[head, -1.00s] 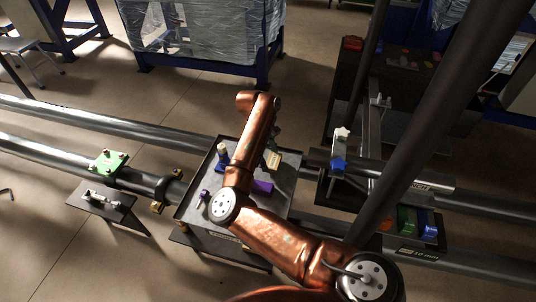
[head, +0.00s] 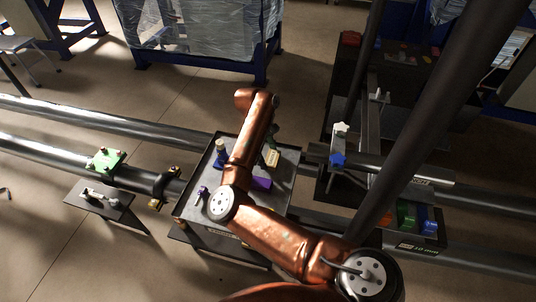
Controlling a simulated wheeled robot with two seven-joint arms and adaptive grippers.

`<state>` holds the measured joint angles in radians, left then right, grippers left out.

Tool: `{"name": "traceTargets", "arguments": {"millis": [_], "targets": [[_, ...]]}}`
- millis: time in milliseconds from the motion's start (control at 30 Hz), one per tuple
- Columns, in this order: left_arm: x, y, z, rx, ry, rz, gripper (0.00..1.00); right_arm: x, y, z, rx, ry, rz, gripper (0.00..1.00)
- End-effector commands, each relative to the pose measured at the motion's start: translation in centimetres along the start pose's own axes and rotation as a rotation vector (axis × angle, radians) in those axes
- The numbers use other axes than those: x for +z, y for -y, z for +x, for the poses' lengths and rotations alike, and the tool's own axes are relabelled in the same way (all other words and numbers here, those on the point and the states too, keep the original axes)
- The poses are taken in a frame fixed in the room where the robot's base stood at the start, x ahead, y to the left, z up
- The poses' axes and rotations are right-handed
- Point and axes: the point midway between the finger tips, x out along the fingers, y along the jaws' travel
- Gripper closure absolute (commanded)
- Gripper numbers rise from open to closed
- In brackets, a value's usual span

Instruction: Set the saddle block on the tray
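The tray (head: 285,192) is a dark, grey-topped plate with a raised rim, in the middle of the head view. A purple block (head: 261,184) lies on it, partly behind my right arm. I cannot tell for sure which piece is the saddle block. My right arm reaches over the tray, and its gripper (head: 273,141) is at the far right part, mostly hidden behind the copper link. A small cream piece (head: 271,157) shows just below the gripper; I cannot tell whether it is held. The finger opening is not visible. My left gripper is out of view.
A green bolted clamp (head: 105,160) sits on the left pipe. Green and blue blocks (head: 428,220) are at right. A dark post crosses the right side.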

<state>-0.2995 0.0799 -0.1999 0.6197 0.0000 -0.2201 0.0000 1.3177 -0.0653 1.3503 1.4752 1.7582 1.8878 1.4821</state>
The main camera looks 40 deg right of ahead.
Motion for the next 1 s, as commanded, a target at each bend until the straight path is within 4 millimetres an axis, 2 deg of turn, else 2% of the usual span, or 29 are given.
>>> {"name": "traceTargets", "arguments": {"millis": [433, 733, 1000], "targets": [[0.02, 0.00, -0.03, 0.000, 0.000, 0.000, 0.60, 0.01, 0.01, -0.01, 0.000, 0.000, 0.000, 0.30], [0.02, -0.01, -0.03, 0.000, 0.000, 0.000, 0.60, 0.02, 0.01, -0.01, 0.000, 0.000, 0.000, 0.10], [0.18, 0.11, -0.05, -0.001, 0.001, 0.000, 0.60, 0.02, 0.01, -0.02, 0.000, 0.000, 0.000, 0.10]]}}
